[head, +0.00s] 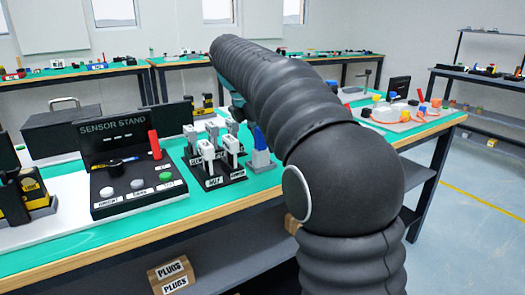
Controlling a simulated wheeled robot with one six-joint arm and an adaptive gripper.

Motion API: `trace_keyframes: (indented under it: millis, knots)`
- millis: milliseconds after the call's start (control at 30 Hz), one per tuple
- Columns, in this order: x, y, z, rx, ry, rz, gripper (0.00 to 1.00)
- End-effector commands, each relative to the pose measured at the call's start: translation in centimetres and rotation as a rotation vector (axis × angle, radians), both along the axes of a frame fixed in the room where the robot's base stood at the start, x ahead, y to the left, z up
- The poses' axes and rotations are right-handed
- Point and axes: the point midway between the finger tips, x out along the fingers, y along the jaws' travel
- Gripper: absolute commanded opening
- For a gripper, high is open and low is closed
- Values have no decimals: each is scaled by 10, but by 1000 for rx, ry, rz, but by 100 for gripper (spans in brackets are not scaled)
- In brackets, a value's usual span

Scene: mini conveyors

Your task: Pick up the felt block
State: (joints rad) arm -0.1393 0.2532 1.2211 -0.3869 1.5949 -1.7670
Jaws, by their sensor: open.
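I cannot pick out a felt block with certainty in the head view. My black ribbed arm rises from the lower right, bends over the green-topped bench (262,183) and hides part of it. My gripper's fingers do not show. Only a teal part shows near the far end of the arm, so I cannot see what is between the jaws.
A black sensor stand (112,165) holds a red-handled tool (154,144) and several knobs. Beside it are a rack of white-and-grey plugs (208,152) and a blue-topped grey piece (260,150). Brown PLUGS boxes (172,274) sit on the lower shelf. Open floor (470,215) lies right.

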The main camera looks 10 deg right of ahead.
Motion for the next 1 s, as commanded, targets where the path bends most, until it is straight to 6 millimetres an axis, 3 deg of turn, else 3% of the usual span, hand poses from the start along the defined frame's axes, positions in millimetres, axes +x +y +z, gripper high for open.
trace_keyframes:
  millis: [333,500,567,1000]
  knots:
    - [0,-1,-7,0,-1,4,56]
    - [0,-1,-7,0,0,2,13]
    - [0,-1,-7,0,0,2,1]
    - [1,-1,-1,1,-2,2,1]
